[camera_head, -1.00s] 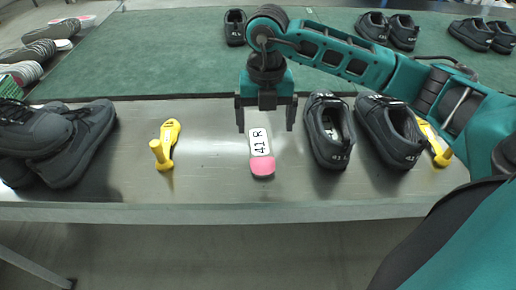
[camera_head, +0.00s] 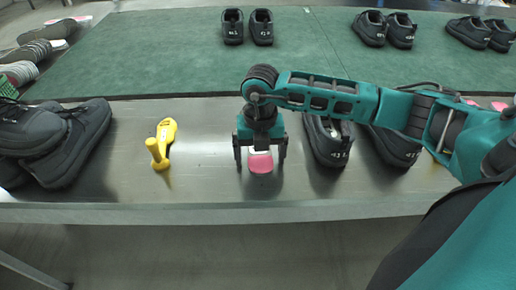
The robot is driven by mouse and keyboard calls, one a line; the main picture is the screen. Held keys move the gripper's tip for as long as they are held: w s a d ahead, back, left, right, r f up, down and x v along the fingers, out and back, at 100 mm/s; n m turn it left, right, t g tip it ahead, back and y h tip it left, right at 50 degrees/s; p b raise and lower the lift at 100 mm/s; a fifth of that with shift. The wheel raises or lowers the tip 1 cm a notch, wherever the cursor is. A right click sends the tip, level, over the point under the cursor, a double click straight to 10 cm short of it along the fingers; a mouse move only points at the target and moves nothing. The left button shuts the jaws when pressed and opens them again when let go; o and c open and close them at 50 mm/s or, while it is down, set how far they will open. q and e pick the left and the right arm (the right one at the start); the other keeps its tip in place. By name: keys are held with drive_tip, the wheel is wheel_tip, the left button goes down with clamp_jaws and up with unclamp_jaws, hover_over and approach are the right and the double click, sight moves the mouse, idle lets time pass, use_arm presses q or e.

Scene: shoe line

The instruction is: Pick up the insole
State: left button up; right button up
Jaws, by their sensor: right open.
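The insole (camera_head: 261,162) lies on the metal bench in the head view, its pink heel end showing. The rest of it, with the white label, is hidden behind my right gripper. My right gripper (camera_head: 260,163) points down over the insole with its fingers open, one on each side of it. I cannot tell whether the fingers touch the bench. My left gripper is not in the view.
A yellow tool (camera_head: 164,143) lies left of the insole. Dark shoes (camera_head: 328,143) stand close to the right, partly behind my arm. More dark shoes (camera_head: 62,143) stand at the far left. A green mat (camera_head: 180,55) with shoe pairs lies behind.

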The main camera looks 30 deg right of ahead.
drive_tip(key=c, duration=1.1)
drive_tip(key=shift+r, duration=0.2)
